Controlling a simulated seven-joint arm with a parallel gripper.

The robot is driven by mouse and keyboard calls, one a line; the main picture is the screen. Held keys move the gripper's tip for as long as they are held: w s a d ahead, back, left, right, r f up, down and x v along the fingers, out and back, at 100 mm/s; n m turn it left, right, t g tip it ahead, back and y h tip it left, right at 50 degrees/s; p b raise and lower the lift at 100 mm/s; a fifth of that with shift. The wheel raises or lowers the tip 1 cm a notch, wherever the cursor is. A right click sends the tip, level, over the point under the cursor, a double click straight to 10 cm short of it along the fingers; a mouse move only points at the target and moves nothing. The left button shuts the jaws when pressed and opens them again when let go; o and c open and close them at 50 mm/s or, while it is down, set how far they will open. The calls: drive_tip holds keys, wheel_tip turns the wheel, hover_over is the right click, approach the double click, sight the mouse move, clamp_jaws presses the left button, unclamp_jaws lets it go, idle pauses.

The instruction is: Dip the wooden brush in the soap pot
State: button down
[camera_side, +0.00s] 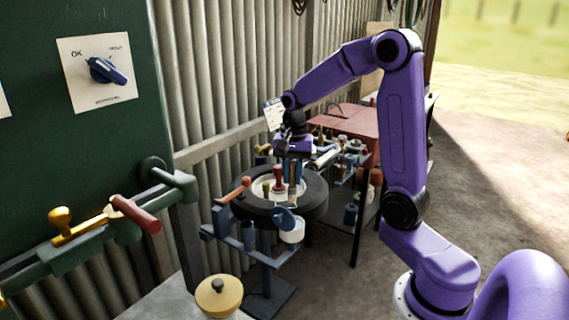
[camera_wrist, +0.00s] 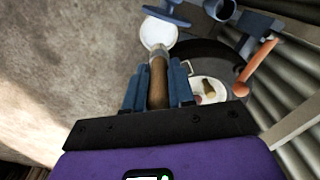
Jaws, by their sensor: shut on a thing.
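My gripper (camera_wrist: 157,84) is shut on the brown wooden handle of the brush (camera_wrist: 158,80), with one blue finger on each side. The pale end of the brush overlaps the near edge of a white pot (camera_wrist: 158,27) in the wrist view; I take this as the soap pot. In the side view, the white pot (camera_side: 292,233) sits at the front of the black tyre, beside a blue cup-like part. My gripper (camera_side: 293,172) points down above the wheel there. The brush is mostly hidden in the side view. I cannot tell whether its tip is inside the pot.
A black tyre (camera_side: 252,208) with a pale hub lies on a blue stand. An orange-handled lever (camera_side: 236,189) and a red-handled piece (camera_side: 278,178) stand close by. A red-topped bench (camera_side: 355,122) and corrugated wall are behind. A yellow-lidded jar (camera_side: 219,295) stands in front.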

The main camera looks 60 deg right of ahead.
sight(292, 193)
drive_tip(key=shift+f, duration=3.8)
drive_tip(key=shift+f, duration=0.6)
drive_tip(key=shift+r, duration=3.55)
